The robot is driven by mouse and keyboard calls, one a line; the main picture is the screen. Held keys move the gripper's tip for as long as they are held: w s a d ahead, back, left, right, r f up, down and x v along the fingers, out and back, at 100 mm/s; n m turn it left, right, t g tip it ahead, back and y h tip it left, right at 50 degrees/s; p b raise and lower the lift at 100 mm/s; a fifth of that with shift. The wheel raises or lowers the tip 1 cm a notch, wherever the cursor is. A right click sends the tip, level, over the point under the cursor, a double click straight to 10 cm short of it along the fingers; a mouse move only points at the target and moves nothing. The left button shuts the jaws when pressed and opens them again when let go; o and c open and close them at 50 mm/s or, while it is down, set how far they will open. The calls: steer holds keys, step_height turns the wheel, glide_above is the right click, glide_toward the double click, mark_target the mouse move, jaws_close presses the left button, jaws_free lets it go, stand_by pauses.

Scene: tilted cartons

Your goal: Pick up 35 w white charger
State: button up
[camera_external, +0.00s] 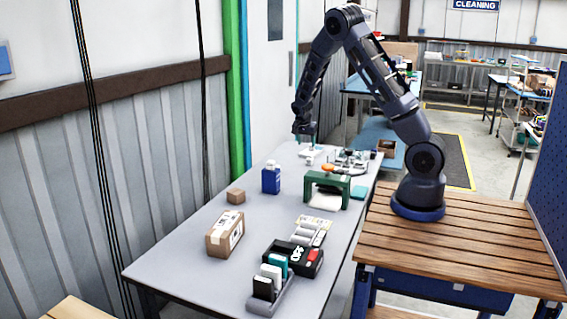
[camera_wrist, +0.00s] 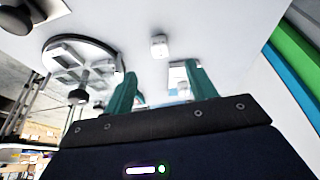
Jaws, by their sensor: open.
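A small white block (camera_wrist: 159,46) with dark marks on its face, which looks like the charger, lies on the grey table in the wrist view, beyond my fingertips. My gripper (camera_wrist: 160,82) has two teal fingers, spread apart with nothing seen held between them. Another pale, flat item (camera_wrist: 178,76) shows beside the right finger, partly hidden by it. In the external view my gripper (camera_external: 305,138) points down over the table's far end, above small white items (camera_external: 309,157). Which of these is the charger I cannot tell there.
A round grey holder (camera_wrist: 85,58) is left of the fingers in the wrist view. On the table (camera_external: 185,255) stand a blue bottle (camera_external: 271,179), a green stand (camera_external: 327,188), cartons (camera_external: 225,232) and a black toolbox (camera_external: 296,257). Bare table lies around the white block.

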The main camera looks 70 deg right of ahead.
mark_target(309, 158)
steer(key=shift+d+r+x, duration=0.1)
steer(key=shift+d+x, duration=0.1)
steer(key=shift+x, duration=1.95)
steer(key=shift+d+r+x, duration=0.1)
steer(key=shift+d+x, duration=0.05)
steer(key=shift+x, duration=2)
steer(key=shift+d+x, duration=0.2)
steer(key=shift+x, duration=1.95)
steer(key=c, duration=1.1)
steer(key=shift+r, duration=0.1)
